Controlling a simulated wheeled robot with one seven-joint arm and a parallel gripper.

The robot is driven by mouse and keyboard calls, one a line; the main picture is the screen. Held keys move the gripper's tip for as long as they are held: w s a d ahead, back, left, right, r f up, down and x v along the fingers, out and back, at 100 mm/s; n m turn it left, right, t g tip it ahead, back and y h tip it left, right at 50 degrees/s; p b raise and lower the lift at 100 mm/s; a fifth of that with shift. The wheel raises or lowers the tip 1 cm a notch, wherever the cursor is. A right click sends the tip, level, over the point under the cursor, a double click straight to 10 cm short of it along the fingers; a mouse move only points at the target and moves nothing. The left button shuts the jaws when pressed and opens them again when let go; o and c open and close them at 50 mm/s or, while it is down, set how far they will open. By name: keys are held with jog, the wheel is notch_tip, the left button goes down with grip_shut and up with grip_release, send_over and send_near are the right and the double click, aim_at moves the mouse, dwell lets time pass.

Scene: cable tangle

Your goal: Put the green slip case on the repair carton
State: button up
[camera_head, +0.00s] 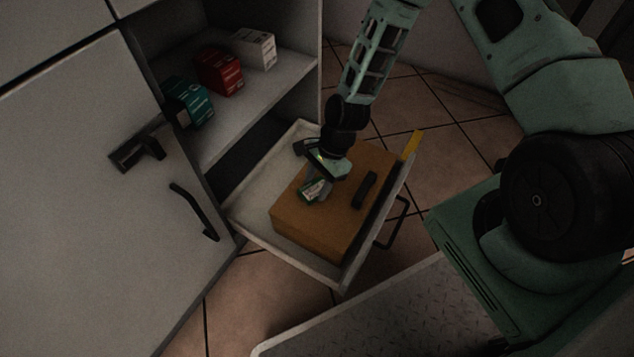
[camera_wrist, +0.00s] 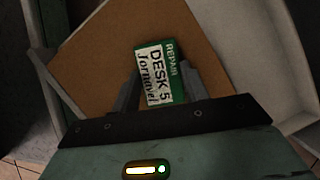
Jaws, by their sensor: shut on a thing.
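My gripper (camera_head: 314,192) points down over the brown carton (camera_head: 300,232), which sits in an open pull-out drawer. It is shut on a small flat green case (camera_head: 311,190) with a white label. The case is over the left part of the carton's top. I cannot tell whether it touches the carton.
A dark oblong thing (camera_head: 364,190) lies on the carton's right part. A yellow piece (camera_head: 411,145) stands at the drawer's far right corner. The drawer (camera_head: 250,204) has bare floor on its left. Teal (camera_head: 188,103), red (camera_head: 218,70) and white (camera_head: 254,48) boxes stand on the shelf.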

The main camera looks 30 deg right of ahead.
jog(key=o, duration=1)
jog(key=shift+c, duration=0.2)
jog(key=s+p+v, duration=0.1)
jog(key=p+v, duration=0.6)
jog(key=v, duration=0.5)
notch_tip(320, 180, up, 8)
jog(key=n+h, duration=0.1)
jog(key=n, duration=0.4)
send_over(319, 187)
jog(key=s+a+r+n+h, duration=0.1)
jog(key=s+a+r+n, duration=0.2)
jog(key=s+r+n, duration=0.6)
jog(key=s+a+r+n+h, duration=0.2)
jog(key=s+a+r+n, duration=0.2)
jog(key=s+r+n, duration=0.5)
jog(key=shift+s+r+t, duration=0.4)
jog(key=shift+s+r, duration=0.05)
jog(key=shift+r, duration=0.55)
